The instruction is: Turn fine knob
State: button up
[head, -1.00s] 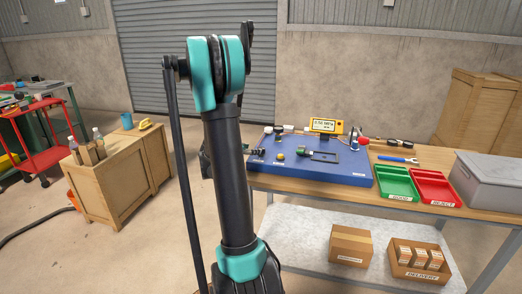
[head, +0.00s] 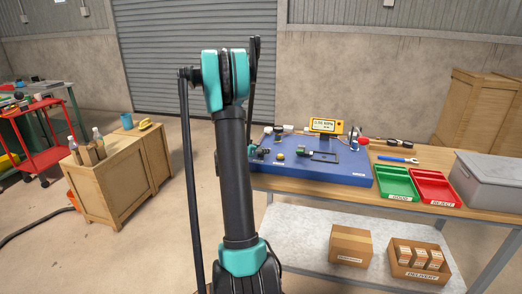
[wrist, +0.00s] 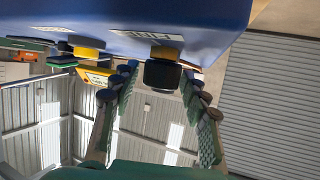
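The blue board (head: 340,176) lies on the wooden bench and carries several small fittings. In the wrist view the board (wrist: 205,18) fills the top of the picture. My gripper (wrist: 160,75) is open, with one fingertip on each side of this knob and gaps visible. A second yellow fitting (wrist: 88,50) sits further left. In the head view my arm hides most of the gripper.
A yellow display (head: 326,125) stands at the board's back; its small digits are hard to read. A green tray (head: 398,183), a red tray (head: 436,190) and a grey box (head: 490,180) are to the right. A wooden crate cabinet (head: 118,185) stands left, with open floor between.

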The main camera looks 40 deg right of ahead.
jog(key=c, duration=0.8)
jog(key=shift+s+n+t+y, duration=0.2)
jog(key=shift+n+t+y, duration=0.4)
jog(key=shift+n+t, duration=0.5)
jog(key=shift+c, duration=0.2)
jog(key=shift+w+n+t+y, duration=0.1)
jog(key=shift+n+t+y, duration=0.9)
jog(key=shift+n+t, duration=0.4)
jog(key=o, duration=1.2)
jog(key=v, duration=1.2)
